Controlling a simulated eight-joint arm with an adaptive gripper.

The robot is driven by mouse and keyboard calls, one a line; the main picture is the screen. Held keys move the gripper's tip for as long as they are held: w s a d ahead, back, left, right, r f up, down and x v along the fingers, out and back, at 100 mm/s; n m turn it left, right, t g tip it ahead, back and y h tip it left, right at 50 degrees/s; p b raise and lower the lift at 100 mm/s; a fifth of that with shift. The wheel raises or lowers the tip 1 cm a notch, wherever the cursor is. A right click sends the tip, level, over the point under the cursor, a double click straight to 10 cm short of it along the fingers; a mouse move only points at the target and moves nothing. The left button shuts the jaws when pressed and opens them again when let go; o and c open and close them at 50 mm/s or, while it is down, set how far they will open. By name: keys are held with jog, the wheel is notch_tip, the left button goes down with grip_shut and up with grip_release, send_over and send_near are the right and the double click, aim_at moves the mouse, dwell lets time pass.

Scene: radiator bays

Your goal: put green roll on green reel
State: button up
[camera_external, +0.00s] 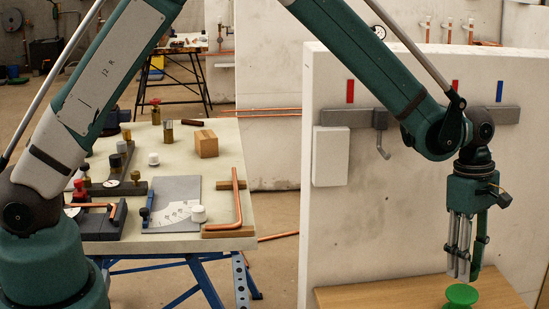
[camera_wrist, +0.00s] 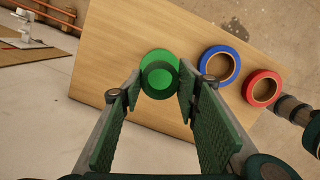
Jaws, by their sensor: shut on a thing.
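My gripper (camera_external: 462,277) points down over the wooden board at the lower right. Its fingers stand apart in the wrist view, with a round green piece (camera_wrist: 160,75) between their tips. The gripper is shut on a green piece. In the wrist view the green shows as a bright disc with a smaller, darker round in front of it. I cannot tell roll from reel in this green.
A blue ring (camera_wrist: 203,60) and a red ring (camera_wrist: 249,84) lie on the wooden board (camera_external: 370,297), right of the green in the wrist view. A white panel (camera_external: 330,230) with a grey rail stands behind. A cluttered worktable (camera_external: 180,245) stands at left.

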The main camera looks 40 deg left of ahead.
aim_at(462, 292)
jog(key=shift+f, duration=2.25)
jog(key=shift+f, duration=0.2)
jog(key=o, duration=0.8)
jog(key=shift+c, duration=0.2)
jog(key=shift+r, duration=0.25)
jog(key=shift+w+a+r, duration=0.1)
jog(key=shift+a+r, duration=0.2)
jog(key=shift+r, duration=1.65)
jog(key=shift+w+a+r, duration=0.15)
jog(key=shift+a+r, duration=0.1)
jog(key=shift+r, duration=1.75)
jog(key=shift+w+a+r, duration=0.1)
jog(key=shift+a+r, duration=0.2)
jog(key=shift+r, duration=1.65)
